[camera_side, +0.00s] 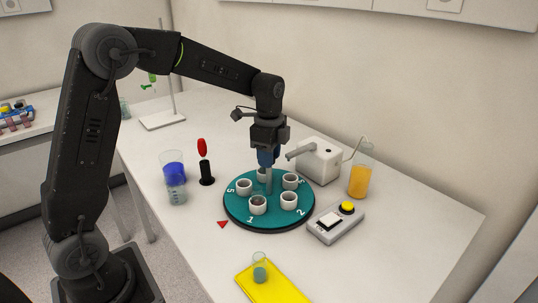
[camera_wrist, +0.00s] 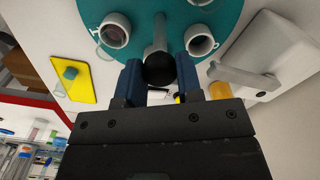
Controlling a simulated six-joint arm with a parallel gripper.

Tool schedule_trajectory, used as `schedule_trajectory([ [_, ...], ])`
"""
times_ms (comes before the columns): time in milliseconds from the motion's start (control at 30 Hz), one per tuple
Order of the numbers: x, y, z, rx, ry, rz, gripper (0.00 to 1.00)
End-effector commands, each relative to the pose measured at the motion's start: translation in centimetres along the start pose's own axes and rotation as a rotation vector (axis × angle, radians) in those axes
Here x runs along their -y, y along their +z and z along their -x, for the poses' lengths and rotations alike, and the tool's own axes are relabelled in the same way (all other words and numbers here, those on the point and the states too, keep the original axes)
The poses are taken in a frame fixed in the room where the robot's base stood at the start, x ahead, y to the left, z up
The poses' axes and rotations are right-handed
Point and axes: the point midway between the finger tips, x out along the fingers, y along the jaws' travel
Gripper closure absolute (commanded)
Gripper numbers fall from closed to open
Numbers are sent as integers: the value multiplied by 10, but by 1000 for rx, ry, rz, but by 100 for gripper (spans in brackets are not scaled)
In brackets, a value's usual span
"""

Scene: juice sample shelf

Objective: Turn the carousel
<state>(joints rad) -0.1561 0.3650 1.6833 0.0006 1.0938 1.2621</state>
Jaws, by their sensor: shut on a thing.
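The carousel is a round teal disc (camera_side: 274,212) with white numbers on top and several white cup holders. The holder near number 1 (camera_side: 258,205) is at its front left. A red triangle (camera_side: 222,224) lies on the table just off the disc's front-left edge, nearest number 1 but left of it. A grey post (camera_side: 268,183) rises from the disc's middle. My gripper (camera_side: 268,163) points down over it. In the wrist view, the blue fingers of my gripper (camera_wrist: 160,74) are shut on the post's dark round knob (camera_wrist: 159,70). The cups' contents are unclear.
Close to the disc stand a white device with a lever (camera_side: 320,162), a box with a yellow button (camera_side: 336,222) and a red-handled stick (camera_side: 203,160). Beakers of blue (camera_side: 174,172) and orange liquid (camera_side: 361,180) stand either side. A yellow mat (camera_side: 260,284) lies in front.

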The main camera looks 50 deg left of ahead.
Motion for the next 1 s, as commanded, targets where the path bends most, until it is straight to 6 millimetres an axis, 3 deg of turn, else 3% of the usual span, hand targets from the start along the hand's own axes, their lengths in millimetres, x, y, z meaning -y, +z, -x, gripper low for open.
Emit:
schedule_trajectory([
  [1000,1,-1,2,-4,-6,-507,100],
])
